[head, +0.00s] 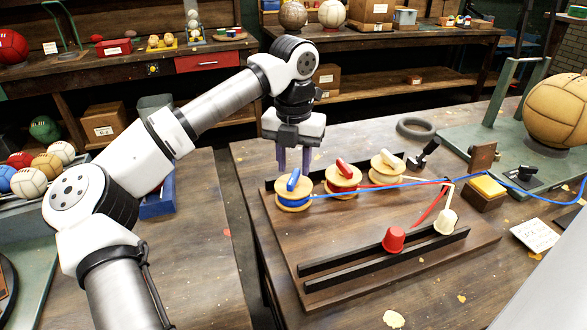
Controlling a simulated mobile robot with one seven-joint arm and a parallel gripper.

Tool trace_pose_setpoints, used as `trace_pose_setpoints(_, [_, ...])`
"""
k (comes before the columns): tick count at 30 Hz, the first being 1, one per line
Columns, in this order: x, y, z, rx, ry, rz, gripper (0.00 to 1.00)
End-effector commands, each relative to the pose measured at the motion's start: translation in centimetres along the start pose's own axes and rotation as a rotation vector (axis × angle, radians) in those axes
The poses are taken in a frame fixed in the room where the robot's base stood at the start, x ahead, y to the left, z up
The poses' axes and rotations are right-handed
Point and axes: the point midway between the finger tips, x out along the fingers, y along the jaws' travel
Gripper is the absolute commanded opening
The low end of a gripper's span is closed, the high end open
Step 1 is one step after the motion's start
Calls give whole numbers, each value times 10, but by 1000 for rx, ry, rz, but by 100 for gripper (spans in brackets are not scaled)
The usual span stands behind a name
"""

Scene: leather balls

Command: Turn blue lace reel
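The blue lace reel (293,198) is a wooden spool wound with blue lace, with a raised blue grip (293,180) on top. It stands at the left end of a row on a wooden board (390,228). My gripper (294,168) points down just behind or above the blue reel's grip. I cannot tell the exact gap to the reel.
A red reel (343,182) and a cream reel (387,167) stand right of the blue one. A yellow pad (487,186) on a block and a dark ring (416,128) lie farther right.

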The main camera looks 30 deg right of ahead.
Motion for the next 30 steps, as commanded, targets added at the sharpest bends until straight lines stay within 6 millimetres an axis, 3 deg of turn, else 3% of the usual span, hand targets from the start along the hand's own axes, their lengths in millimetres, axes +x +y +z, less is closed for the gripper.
trace_pose_setpoints(6, [22,0,0,0,0,-1,35])
trace_pose_setpoints(16, [26,0,0,0,-1,0,35])
trace_pose_setpoints(24, [26,0,0,0,0,0,1])
trace_pose_setpoints(30, [26,0,0,3,0,0,0])
